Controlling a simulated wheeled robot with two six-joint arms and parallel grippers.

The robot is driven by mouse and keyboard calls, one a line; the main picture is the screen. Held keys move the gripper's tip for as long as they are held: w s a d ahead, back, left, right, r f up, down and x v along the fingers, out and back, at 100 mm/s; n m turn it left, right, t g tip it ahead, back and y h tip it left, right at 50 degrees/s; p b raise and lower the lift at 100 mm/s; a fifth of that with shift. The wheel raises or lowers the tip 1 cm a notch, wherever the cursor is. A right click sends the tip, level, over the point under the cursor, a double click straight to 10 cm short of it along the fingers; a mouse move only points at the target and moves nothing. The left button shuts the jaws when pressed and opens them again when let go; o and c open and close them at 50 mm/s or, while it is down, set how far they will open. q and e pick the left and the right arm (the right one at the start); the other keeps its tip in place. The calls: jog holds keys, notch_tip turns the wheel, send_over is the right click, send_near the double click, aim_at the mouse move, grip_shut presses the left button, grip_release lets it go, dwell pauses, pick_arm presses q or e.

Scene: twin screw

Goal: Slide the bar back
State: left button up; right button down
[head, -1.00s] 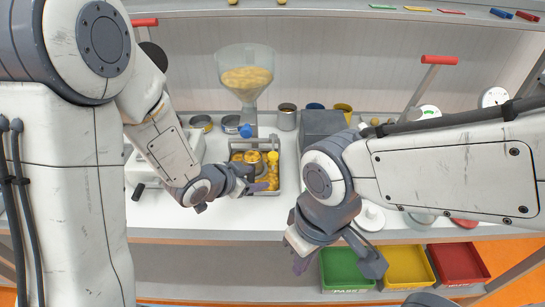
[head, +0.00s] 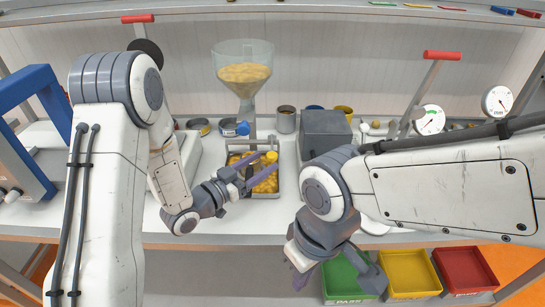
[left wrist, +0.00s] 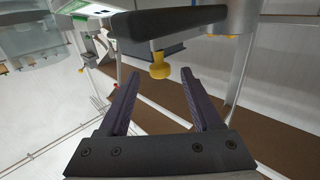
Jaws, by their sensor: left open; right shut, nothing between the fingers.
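A dark flat bar (left wrist: 185,22) crosses the top of the left wrist view, with a yellow knob (left wrist: 159,68) below it. In the head view a yellow knob (head: 271,156) shows at the metal tray of yellow pieces (head: 277,185) under the hopper; the bar itself is hard to make out there. My left gripper (head: 267,164) is open, its purple fingers (left wrist: 160,78) spread and pointing toward the knob. The knob appears between the fingertips in the wrist view; I cannot tell its depth or any contact. My right gripper (head: 300,280) is shut and empty in front of the bench.
A clear hopper (head: 243,72) stands behind the tray. A grey box (head: 325,135) is to its right. A blue frame (head: 42,130) stands at the far left. Green (head: 348,280), yellow (head: 408,270) and red (head: 463,268) bins sit low in front. Bench right of the tray is partly hidden by my arm.

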aim_at(268, 158)
pick_arm(q)
jog(key=shift+p+x, duration=0.4)
jog(key=shift+x, duration=1.8)
grip_shut()
